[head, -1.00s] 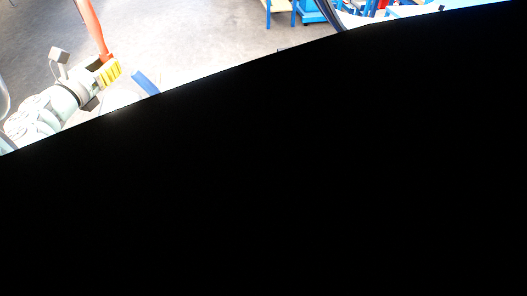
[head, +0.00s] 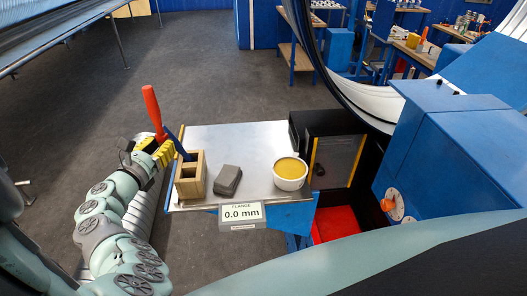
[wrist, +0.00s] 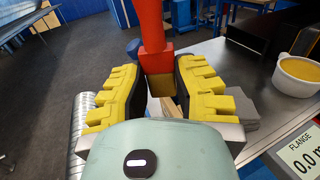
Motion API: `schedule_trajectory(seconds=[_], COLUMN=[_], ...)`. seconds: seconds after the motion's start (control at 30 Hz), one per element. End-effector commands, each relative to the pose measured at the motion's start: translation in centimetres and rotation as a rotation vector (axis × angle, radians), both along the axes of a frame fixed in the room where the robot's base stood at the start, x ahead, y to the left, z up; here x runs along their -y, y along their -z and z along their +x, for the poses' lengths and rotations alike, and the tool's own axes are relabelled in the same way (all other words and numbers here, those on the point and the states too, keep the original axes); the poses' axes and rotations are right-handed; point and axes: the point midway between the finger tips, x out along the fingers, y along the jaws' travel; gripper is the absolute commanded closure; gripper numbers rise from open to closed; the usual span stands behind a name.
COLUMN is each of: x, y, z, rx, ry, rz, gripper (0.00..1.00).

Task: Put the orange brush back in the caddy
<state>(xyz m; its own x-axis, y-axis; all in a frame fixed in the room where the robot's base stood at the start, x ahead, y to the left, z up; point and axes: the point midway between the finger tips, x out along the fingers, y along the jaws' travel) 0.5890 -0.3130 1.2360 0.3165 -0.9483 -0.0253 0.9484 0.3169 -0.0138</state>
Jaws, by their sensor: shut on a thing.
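The orange brush (head: 152,108) stands nearly upright in my gripper (head: 160,150), its handle pointing up. In the wrist view the brush (wrist: 152,35) passes between the yellow-padded fingers of my gripper (wrist: 158,85), which is shut on it. The wooden caddy (head: 190,182) stands on the left end of the metal bench, with open compartments. My gripper is just behind and left of it. A blue handle (head: 181,143) rises at the caddy's back; I cannot tell whether it stands inside.
On the bench (head: 235,142) lie a grey block (head: 227,180) and a white tub with yellow contents (head: 290,172). A flange label (head: 242,214) hangs at the front edge. Blue machinery (head: 450,150) stands right. A silver duct (wrist: 82,130) lies left of my gripper.

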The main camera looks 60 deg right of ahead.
Motion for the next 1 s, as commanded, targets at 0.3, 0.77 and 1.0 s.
schedule_trajectory(seconds=[0.3, 0.77, 1.0], x=[1.4, 1.5, 1.4], y=[0.1, 3.7, 3.9], z=[-3.7, -4.3, -4.2], rx=[0.003, -0.001, 0.002], ry=[0.004, 0.002, -0.001], rz=[-0.002, -0.001, -0.002], gripper=[1.0, 1.0, 1.0])
